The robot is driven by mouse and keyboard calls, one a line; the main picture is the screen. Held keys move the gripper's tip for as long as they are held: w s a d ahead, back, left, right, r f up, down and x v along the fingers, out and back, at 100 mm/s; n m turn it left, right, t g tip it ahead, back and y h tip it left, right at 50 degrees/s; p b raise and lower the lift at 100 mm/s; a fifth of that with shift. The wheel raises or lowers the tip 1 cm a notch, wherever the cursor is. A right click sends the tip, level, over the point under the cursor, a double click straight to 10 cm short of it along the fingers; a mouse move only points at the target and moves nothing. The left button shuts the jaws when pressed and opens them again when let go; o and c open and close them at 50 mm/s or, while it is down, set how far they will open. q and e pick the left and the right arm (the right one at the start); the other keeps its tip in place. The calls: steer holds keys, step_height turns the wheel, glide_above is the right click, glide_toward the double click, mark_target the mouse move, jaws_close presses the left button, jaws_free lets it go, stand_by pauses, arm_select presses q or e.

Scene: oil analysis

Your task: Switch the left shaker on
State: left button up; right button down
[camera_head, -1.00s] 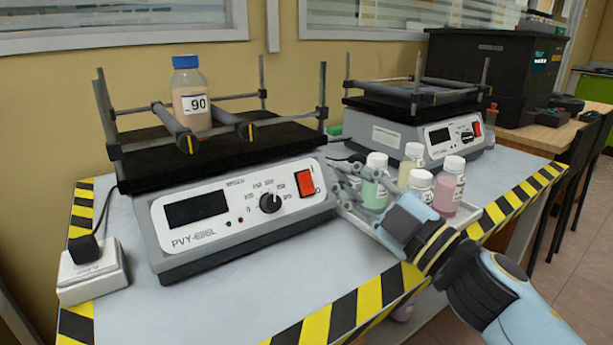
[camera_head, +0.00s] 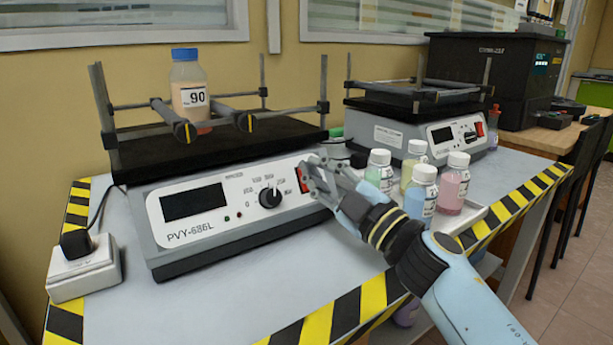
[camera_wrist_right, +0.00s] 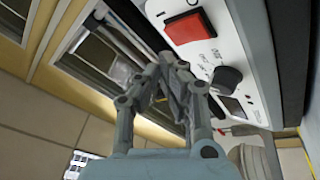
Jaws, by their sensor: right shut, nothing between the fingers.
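The left shaker (camera_head: 235,240) stands on the table with a dark display, a black knob (camera_head: 270,197) and a red switch (camera_head: 304,178) on its front. Its display is dark. My right gripper (camera_head: 308,170) is shut and empty in front of the red switch, partly covering it in the head view. In the right wrist view the red switch (camera_wrist_right: 190,27) shows whole, with the shut fingertips (camera_wrist_right: 172,68) close below it; I cannot tell whether they touch the panel. A bottle marked 90 (camera_head: 190,92) stands on the shaker's platform. My left gripper is out of view.
A second shaker (camera_head: 425,130) stands behind to the right. Several capped bottles (camera_head: 452,180) stand on a tray close beside my right wrist. A white socket box (camera_head: 85,270) with a black plug is at the left. The table's front has striped edging.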

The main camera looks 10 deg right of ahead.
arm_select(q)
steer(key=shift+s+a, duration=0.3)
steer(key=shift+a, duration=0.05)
arm_select(e)
steer(key=shift+w+a+f, duration=0.1)
steer(key=shift+w+a, duration=0.05)
steer(key=shift+w, duration=0.1)
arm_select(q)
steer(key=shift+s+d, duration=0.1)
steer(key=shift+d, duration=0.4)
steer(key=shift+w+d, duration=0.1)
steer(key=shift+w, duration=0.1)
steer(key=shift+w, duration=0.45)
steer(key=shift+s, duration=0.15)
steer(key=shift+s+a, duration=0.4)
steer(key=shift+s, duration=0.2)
arm_select(e)
steer(key=shift+w+a+f, duration=0.1)
steer(key=shift+w+f, duration=0.05)
steer(key=shift+w, duration=0.2)
